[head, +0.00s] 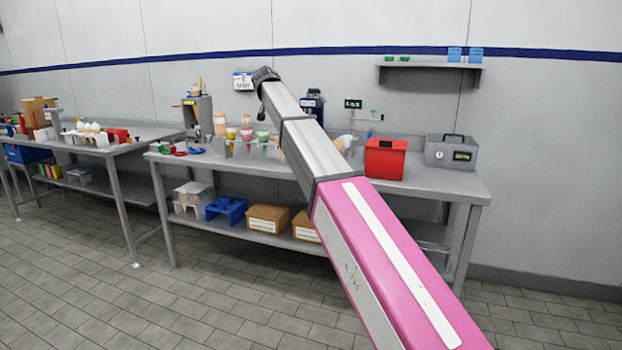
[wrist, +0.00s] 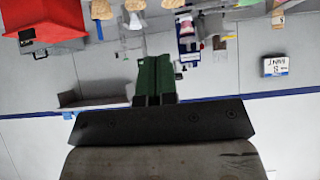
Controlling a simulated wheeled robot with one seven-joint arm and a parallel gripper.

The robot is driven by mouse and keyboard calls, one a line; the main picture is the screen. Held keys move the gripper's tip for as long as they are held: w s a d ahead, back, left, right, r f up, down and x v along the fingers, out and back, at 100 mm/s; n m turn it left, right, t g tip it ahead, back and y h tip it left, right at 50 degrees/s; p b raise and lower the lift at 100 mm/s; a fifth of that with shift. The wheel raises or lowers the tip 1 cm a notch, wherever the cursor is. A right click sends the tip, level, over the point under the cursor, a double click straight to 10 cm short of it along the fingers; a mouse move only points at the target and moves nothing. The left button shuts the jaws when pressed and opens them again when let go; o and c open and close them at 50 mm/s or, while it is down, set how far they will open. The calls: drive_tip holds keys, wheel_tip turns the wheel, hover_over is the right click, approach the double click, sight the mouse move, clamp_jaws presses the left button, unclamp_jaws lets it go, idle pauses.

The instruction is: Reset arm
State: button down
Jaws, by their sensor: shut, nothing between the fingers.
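My arm reaches from the lower right of the head view, up and over the grey workbench (head: 430,182), toward the wall. Its dark wrist end (head: 265,75) is high above the bench, beside a small white wall sign (head: 243,81). In the wrist view, which is upside down, my gripper (wrist: 154,62) shows green fingers that are shut together with nothing between them. The fingers appear to touch nothing. They are hard to make out in the head view.
On the bench stand a red box (head: 385,158), a grey case (head: 451,151) and several colored cups in a holder (head: 247,140). A wall shelf (head: 430,66) is at upper right. Another loaded table (head: 128,150) stands at left. The floor in front is clear.

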drive_tip(key=s+d+f+n+g, duration=0.15)
drive_tip(key=s+d+f, duration=0.4)
drive_tip(key=f, duration=0.65)
drive_tip(key=s+d+f+g+y, duration=0.15)
drive_tip(key=s+d+f, duration=0.4)
drive_tip(key=f, duration=0.75)
drive_tip(key=s+d+f+n+g+h, duration=0.1)
drive_tip(key=s+d+f+g, duration=0.15)
drive_tip(key=d+f, duration=0.75)
drive_tip(key=s+d+f+g+y, duration=0.1)
drive_tip(key=s+d+f, duration=0.2)
drive_tip(key=s+f, duration=0.4)
drive_tip(key=s+d+f+n+g, duration=0.1)
drive_tip(key=s+d+f, duration=0.2)
drive_tip(key=s+f, duration=0.5)
drive_tip(key=s+d+f+g+y, duration=0.1)
drive_tip(key=s+d+f, duration=0.3)
drive_tip(key=s+f, duration=0.4)
drive_tip(key=s, duration=0.5)
drive_tip(key=shift+f+y, duration=0.2)
drive_tip(key=shift+y, duration=0.15)
